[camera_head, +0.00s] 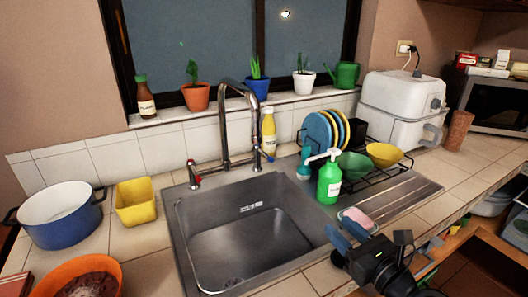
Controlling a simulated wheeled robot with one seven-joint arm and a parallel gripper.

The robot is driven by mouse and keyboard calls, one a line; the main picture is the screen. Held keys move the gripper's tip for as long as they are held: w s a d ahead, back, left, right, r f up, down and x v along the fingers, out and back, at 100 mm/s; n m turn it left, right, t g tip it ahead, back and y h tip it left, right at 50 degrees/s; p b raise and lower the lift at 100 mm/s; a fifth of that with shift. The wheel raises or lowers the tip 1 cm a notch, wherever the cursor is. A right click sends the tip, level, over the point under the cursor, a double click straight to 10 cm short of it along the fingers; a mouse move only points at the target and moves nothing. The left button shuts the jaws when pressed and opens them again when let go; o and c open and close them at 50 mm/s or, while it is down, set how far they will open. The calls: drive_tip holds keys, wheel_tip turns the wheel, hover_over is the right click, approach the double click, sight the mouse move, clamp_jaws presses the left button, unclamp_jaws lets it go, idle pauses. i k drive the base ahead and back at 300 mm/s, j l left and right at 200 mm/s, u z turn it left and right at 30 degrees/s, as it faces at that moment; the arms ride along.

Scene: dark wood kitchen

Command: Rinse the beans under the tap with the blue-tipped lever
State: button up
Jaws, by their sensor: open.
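An orange bowl (52,277) sits on the counter at the lower left, cut off by the picture's edge. It holds dark reddish-brown contents that look like beans (92,287). The steel tap (228,125) stands behind the sink (180,245), its spout arching over the basin. Its blue-tipped lever (269,158) is on the right and its red-tipped lever (196,180) on the left. No water stream shows. My gripper (343,238) is open and empty at the lower right, over the sink's front right edge, far from the bowl and the tap.
A blue pot (62,229) and a yellow container (136,210) stand left of the sink. A green soap bottle (329,182), a pink sponge (357,218) and a dish rack (375,172) are on the right. The sink basin is empty.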

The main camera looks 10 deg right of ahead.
sight(256, 148)
drive_tip(key=i+j, duration=0.2)
drive_tip(key=i, duration=0.25)
drive_tip(key=i+j, duration=0.2)
drive_tip(key=i, duration=0.2)
